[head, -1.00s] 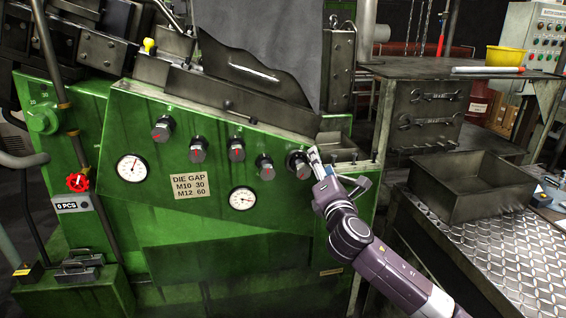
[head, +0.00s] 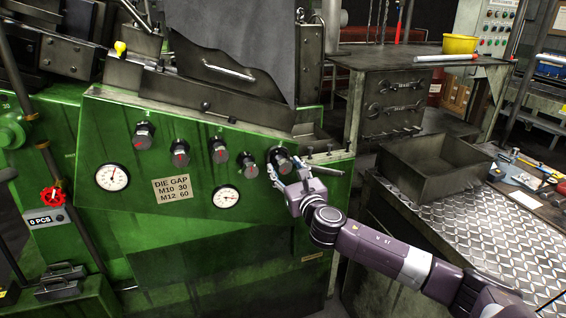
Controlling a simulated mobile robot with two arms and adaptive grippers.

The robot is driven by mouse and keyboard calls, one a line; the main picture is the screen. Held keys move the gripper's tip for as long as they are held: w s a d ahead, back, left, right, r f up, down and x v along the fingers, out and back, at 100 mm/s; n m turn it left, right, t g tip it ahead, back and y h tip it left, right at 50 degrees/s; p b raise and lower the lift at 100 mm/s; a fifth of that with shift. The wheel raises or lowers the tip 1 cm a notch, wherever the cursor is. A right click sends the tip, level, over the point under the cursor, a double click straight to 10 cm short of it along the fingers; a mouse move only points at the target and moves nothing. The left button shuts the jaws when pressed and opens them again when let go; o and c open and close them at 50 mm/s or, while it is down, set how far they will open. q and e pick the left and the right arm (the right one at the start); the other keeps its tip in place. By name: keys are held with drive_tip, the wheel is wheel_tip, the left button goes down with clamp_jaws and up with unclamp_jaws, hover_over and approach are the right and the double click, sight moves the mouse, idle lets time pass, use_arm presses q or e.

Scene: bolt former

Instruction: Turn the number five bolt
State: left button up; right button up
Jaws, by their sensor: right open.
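A row of several dark bolt knobs with red marks runs across the sloped green panel (head: 130,215). The rightmost one, fifth from the left, is the number five bolt (head: 282,157). My right gripper (head: 288,174) is open just below and in front of this bolt. One finger reaches to the bolt's lower left and the other spreads to the right. I cannot tell whether either finger touches it. The bolt's lower part is partly hidden by the gripper. My left gripper is out of view.
The fourth knob (head: 247,163) sits close to the left of my gripper. Two gauges and a die gap sign (head: 172,188) are lower on the panel. An open metal bin (head: 435,185) stands on the tread plate bench (head: 480,235) at right.

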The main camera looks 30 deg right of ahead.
drive_tip(key=shift+x, duration=0.9)
drive_tip(key=c, duration=1.2)
